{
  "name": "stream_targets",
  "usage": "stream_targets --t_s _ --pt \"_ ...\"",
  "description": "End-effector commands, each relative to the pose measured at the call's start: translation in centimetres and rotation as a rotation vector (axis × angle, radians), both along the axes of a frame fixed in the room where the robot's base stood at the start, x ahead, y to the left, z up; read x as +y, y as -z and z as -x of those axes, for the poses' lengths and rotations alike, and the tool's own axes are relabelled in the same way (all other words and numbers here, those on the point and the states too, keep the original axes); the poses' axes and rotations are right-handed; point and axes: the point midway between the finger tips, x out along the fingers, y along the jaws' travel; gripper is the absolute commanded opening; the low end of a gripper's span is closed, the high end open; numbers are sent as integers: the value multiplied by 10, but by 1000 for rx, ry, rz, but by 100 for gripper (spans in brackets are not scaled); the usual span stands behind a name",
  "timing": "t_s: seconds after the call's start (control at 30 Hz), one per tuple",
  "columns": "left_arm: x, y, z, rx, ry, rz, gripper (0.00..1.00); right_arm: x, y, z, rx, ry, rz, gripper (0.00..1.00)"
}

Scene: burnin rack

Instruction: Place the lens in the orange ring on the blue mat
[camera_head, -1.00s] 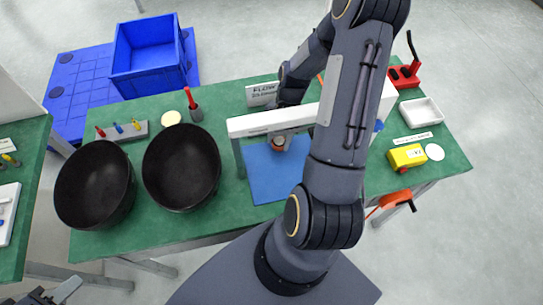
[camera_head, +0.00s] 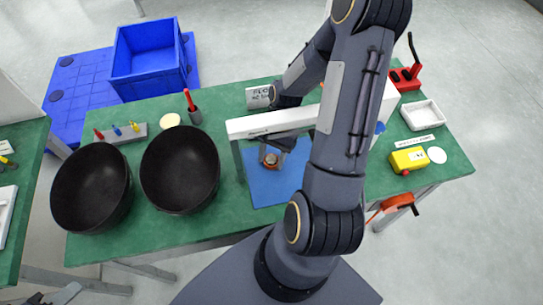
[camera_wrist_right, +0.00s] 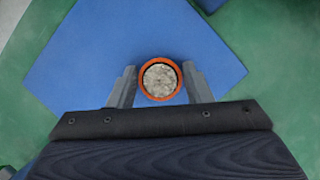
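The orange ring (camera_head: 270,158) sits on the blue mat (camera_head: 268,188) under the white-topped frame. In the right wrist view the orange ring (camera_wrist_right: 141,90) shows from above on the blue mat (camera_wrist_right: 85,60). A pale grey, speckled round face (camera_wrist_right: 160,79) fills its inside; I cannot tell for sure whether this is the lens. My right gripper (camera_wrist_right: 160,84) is open, its fingers on either side of the ring in that view with gaps to it. In the head view the right gripper (camera_head: 281,143) is close beside the ring. My left gripper (camera_head: 58,295) is at the bottom left edge, partly cut off.
The white beam (camera_head: 262,124) crosses above the mat near my right arm. Two black bowls (camera_head: 90,188) (camera_head: 180,170) stand on the left of the green table. A yellow box (camera_head: 408,159), a white tray (camera_head: 422,115) and a red device (camera_head: 404,78) are on the right.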

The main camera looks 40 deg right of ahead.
Motion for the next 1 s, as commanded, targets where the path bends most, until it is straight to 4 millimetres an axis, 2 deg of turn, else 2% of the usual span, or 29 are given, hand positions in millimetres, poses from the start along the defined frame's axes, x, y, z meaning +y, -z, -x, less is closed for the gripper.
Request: stream_targets --t_s 0.03,0.1,0.4,0.57,0.63,1.0 --pt "0 -1 0 0 0 0 36 0 -1 0 0 0 0 52" --pt "0 -1 0 0 0 0 36 0 0 0 0 0 0 60" --pt "0 -2 0 0 0 0 36 0 -3 0 0 0 0 60" --pt "0 -19 0 0 0 0 36 -5 -22 -2 -2 0 2 60" --pt "0 -14 0 -1 0 0 36 -19 -15 -7 0 5 3 60" --pt "0 -14 0 0 0 0 36 -94 -14 -35 0 3 2 60"
